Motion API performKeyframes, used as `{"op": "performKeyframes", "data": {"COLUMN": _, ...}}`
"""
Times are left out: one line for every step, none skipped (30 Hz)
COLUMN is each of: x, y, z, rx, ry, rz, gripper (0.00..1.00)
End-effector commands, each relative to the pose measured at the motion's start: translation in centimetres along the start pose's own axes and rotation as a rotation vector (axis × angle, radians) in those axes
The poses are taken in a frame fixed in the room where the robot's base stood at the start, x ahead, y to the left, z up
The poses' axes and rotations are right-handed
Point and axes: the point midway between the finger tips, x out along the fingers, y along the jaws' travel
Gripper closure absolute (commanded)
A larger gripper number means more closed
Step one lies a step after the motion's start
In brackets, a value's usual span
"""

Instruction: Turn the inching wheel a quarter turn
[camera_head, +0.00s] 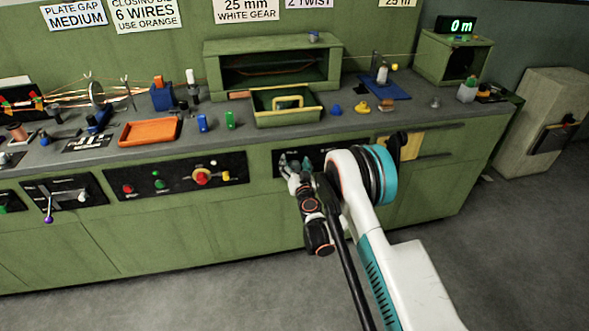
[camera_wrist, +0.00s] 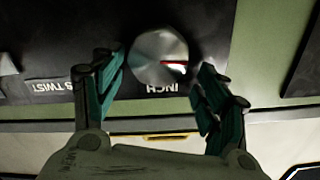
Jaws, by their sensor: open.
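The inching wheel (camera_wrist: 158,52) is a round silver disc with a small red mark near its lower right edge, seen in the wrist view. It sits on a black panel (camera_wrist: 60,45) above an upside-down "INCH" label (camera_wrist: 167,89). My gripper (camera_wrist: 158,70) is open, with one teal finger on each side of the wheel. Whether either fingertip touches the wheel I cannot tell. In the head view my gripper (camera_head: 295,164) is in front of the black panel (camera_head: 325,159) on the green bench front and hides the wheel.
The worktop above holds a green tray (camera_head: 287,119), an orange tray (camera_head: 150,132) and several small parts. The floor before the bench is clear.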

Motion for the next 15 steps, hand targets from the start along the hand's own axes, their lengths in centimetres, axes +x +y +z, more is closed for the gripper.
{"op": "performKeyframes", "data": {"x": 0.0, "y": -0.3, "z": -0.9, "rx": -0.001, "ry": 0.0, "rz": 0.0, "gripper": 0.33}}
{"op": "performKeyframes", "data": {"x": 0.0, "y": -0.5, "z": -1.4, "rx": -0.001, "ry": 0.0, "rz": 0.0, "gripper": 0.33}}
{"op": "performKeyframes", "data": {"x": 0.0, "y": -0.7, "z": -2.1, "rx": -0.001, "ry": 0.0, "rz": 0.0, "gripper": 0.33}}
{"op": "performKeyframes", "data": {"x": 0.0, "y": -0.8, "z": -2.6, "rx": -0.001, "ry": 0.0, "rz": 0.0, "gripper": 0.33}}
{"op": "performKeyframes", "data": {"x": 0.0, "y": -1.0, "z": -3.1, "rx": -0.001, "ry": 0.0, "rz": 0.0, "gripper": 0.33}}
{"op": "performKeyframes", "data": {"x": 0.0, "y": -1.2, "z": -3.7, "rx": -0.001, "ry": 0.0, "rz": 0.0, "gripper": 0.33}}
{"op": "performKeyframes", "data": {"x": 0.0, "y": -1.3, "z": -4.2, "rx": -0.001, "ry": 0.0, "rz": 0.0, "gripper": 0.33}}
{"op": "performKeyframes", "data": {"x": 0.0, "y": -1.5, "z": -4.6, "rx": -0.001, "ry": 0.0, "rz": -0.001, "gripper": 0.33}}
{"op": "performKeyframes", "data": {"x": 0.0, "y": -1.6, "z": -5.1, "rx": -0.001, "ry": 0.0, "rz": -0.001, "gripper": 0.33}}
{"op": "performKeyframes", "data": {"x": 0.0, "y": -1.8, "z": -5.5, "rx": -0.001, "ry": 0.0, "rz": -0.001, "gripper": 0.33}}
{"op": "performKeyframes", "data": {"x": 0.0, "y": -1.9, "z": -5.8, "rx": -0.001, "ry": 0.0, "rz": -0.001, "gripper": 0.33}}
{"op": "performKeyframes", "data": {"x": 0.0, "y": -2.0, "z": -6.2, "rx": -0.001, "ry": 0.0, "rz": -0.001, "gripper": 0.33}}
{"op": "performKeyframes", "data": {"x": 0.0, "y": -2.1, "z": -6.5, "rx": -0.001, "ry": 0.0, "rz": -0.001, "gripper": 0.33}}
{"op": "performKeyframes", "data": {"x": 0.0, "y": -2.1, "z": -6.7, "rx": 0.0, "ry": 0.0, "rz": -0.001, "gripper": 0.33}}
{"op": "performKeyframes", "data": {"x": 0.0, "y": -2.2, "z": -6.9, "rx": 0.0, "ry": 0.0, "rz": -0.001, "gripper": 0.33}}
